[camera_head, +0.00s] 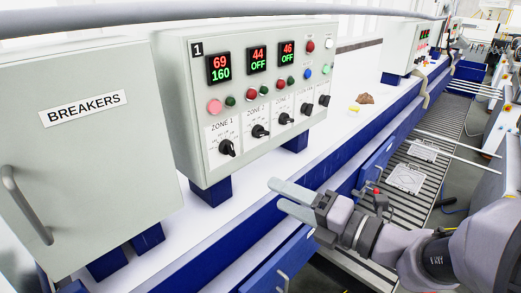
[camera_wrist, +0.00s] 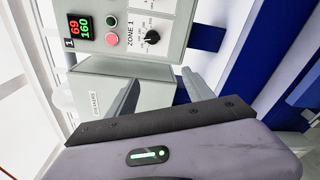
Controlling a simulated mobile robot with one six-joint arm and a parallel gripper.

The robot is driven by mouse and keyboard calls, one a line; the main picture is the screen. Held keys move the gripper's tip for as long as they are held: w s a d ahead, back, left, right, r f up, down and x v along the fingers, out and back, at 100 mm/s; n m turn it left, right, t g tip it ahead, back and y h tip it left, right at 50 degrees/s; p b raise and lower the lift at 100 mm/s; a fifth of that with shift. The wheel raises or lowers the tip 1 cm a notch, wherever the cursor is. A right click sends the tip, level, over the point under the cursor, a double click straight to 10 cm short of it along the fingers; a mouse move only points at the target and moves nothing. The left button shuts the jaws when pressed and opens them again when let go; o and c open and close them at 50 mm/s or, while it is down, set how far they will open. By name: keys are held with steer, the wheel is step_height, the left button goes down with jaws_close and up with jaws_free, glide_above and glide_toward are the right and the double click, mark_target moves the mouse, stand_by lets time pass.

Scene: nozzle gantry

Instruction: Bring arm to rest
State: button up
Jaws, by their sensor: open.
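My gripper (camera_head: 276,194) is open and empty, held out in front of the bench's blue front edge. Its two pale fingers are apart and point left toward the control panel (camera_head: 180,110). The gripper stands below and to the right of this panel and touches nothing that I can see. My grey arm (camera_head: 400,245) reaches in from the lower right. In the wrist view, the gripper housing fills the lower part. Beyond it are the zone 1 display (camera_wrist: 80,28) and the zone 1 knob (camera_wrist: 152,37).
A breaker cabinet (camera_head: 85,130) with a handle stands at the left on the white bench (camera_head: 330,140). A blue drawer (camera_head: 285,265) lies below my gripper. A roller conveyor (camera_head: 435,140) runs at the right. A small brown object (camera_head: 366,99) lies on the bench.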

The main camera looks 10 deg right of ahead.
steer(key=s+a+f+n+g+h+b, duration=0.1)
steer(key=s+a+f+n+g+b, duration=0.25)
steer(key=f+n+b, duration=0.35)
steer(key=s+a+f+n+g+b, duration=0.3)
steer(key=s+f+n, duration=0.25)
steer(key=f, duration=0.35)
steer(key=s+a+f+n+g+h+b, duration=0.1)
steer(key=s+a+f+n+g+b, duration=0.25)
steer(key=f+n+b, duration=0.35)
steer(key=s+d+f+n+t+h+b, duration=0.1)
steer(key=d+f+n+h+b, duration=0.2)
steer(key=n, duration=0.6)
steer(key=s+d+f+n+t+h+b, duration=0.1)
steer(key=d+f+n+h+b, duration=0.3)
steer(key=f+n+b, duration=0.3)
step_height(320, 180, down, 3)
steer(key=shift+s+r+n+t, duration=0.15)
steer(key=shift+s+n+t, duration=0.15)
steer(key=shift+n, duration=0.65)
steer(key=shift+d, duration=0.1)
steer(key=shift+c, duration=0.4)
